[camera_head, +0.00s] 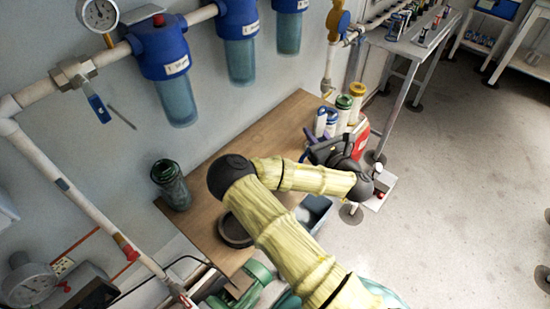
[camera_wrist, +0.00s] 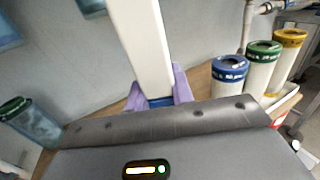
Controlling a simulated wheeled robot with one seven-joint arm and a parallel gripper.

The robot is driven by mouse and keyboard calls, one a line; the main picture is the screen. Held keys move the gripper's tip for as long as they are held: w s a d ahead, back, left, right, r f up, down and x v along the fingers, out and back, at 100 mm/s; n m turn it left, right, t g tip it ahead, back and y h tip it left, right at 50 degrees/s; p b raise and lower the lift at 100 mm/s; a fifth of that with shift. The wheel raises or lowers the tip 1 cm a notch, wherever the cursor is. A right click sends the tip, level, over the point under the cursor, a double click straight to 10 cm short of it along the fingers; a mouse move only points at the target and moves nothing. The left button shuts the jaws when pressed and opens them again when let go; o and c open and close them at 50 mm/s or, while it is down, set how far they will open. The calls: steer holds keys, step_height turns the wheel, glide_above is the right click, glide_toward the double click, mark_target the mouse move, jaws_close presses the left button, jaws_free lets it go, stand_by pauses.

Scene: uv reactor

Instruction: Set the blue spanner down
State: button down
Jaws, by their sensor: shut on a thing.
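In the wrist view, the purple fingertips of my gripper (camera_wrist: 158,92) are shut on the blue spanner (camera_wrist: 160,102). Only a small blue part shows between the fingers. A long pale bar rises above it, and I cannot tell whether it belongs to the spanner. The dark body of my gripper hides the lower part. I cannot tell whether the spanner touches the bench.
White cartridges with blue (camera_wrist: 230,70), green (camera_wrist: 262,55) and yellow (camera_wrist: 287,50) ends stand at the bench's right end. A green-capped clear housing (camera_head: 170,185) stands at the left. A dark ring (camera_head: 234,232) lies near the front. Blue filter housings (camera_head: 160,50) hang above. The bench's middle is bare.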

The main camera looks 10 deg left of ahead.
steer(key=shift+w+a, duration=0.3)
steer(key=shift+w+a, duration=0.15)
steer(key=shift+a, duration=0.05)
steer(key=w+a+f+p, duration=0.1)
steer(key=w+a+p, duration=0.1)
steer(key=w+a, duration=0.3)
steer(key=w+a+f+p, duration=0.2)
steer(key=w+a+p, duration=0.1)
steer(key=a, duration=0.8)
steer(key=shift+w+a, duration=0.25)
steer(key=shift+w, duration=0.6)
steer(key=shift+f+p, duration=0.1)
steer(key=shift+p, duration=0.2)
